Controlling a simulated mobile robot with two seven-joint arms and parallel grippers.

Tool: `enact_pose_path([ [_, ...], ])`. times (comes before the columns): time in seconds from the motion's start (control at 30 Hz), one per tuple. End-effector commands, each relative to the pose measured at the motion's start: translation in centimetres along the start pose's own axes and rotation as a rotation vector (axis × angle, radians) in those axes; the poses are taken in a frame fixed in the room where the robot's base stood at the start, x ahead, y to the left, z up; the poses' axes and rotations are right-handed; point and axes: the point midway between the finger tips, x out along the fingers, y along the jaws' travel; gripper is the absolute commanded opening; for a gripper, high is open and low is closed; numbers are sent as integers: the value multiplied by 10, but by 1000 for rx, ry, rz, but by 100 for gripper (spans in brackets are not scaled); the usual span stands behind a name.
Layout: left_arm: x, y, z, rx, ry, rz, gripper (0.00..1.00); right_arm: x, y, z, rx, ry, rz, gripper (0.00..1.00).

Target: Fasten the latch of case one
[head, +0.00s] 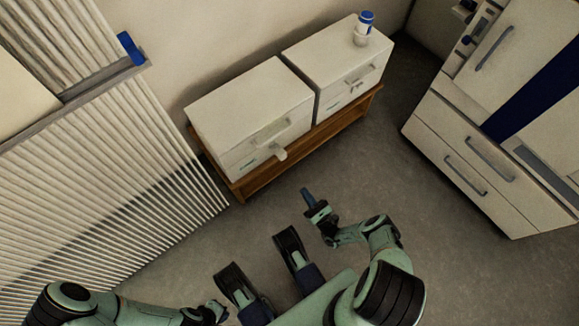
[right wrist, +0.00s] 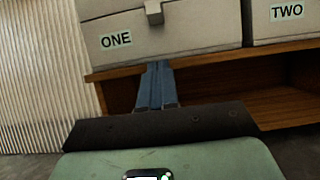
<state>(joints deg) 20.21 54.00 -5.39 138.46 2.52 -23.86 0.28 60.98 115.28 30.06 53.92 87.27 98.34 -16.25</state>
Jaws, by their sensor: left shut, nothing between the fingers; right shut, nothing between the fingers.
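Case one (head: 250,108) is the left one of two pale boxes on a wooden bench, its lid down. Its "ONE" label shows in the right wrist view (right wrist: 116,40). Its small pale latch (head: 279,152) juts out from the front; its lower end also shows at the top edge of the right wrist view (right wrist: 153,12). My right gripper (head: 307,194) is shut and empty, in front of the bench and apart from the latch. Its blue fingers (right wrist: 156,88) point toward case one, below the latch. My left gripper (head: 216,309) is shut and empty near the bottom edge.
Case two (head: 335,62) stands to the right on the same bench (head: 242,188), with a blue-capped white bottle (head: 363,30) on top. A ribbed panel (head: 110,190) is at left and a drawer cabinet (head: 470,165) at right. The floor before the bench is clear.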

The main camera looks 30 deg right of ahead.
Motion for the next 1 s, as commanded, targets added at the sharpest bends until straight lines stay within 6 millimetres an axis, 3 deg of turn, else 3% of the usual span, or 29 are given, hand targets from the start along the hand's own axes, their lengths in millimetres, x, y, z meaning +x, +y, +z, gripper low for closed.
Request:
enact_pose_path([
  [0.27, 0, 0, 0, -1, 1, 0, 0, 7, 1, 0, 2, -1, 6, 0],
  [0.47, 0, 0, 0, -1, 1, 0, 0, 40, 2, 1, 2, -2, 9, 0],
  [0.77, 5, -6, 7, -10, -27, -12, 0, 105, 3, 0, 3, -2, 9, 0],
  [1.0, 4, -6, 7, -10, -27, -12, 0, 124, 2, 22, 3, 0, 7, 0],
])
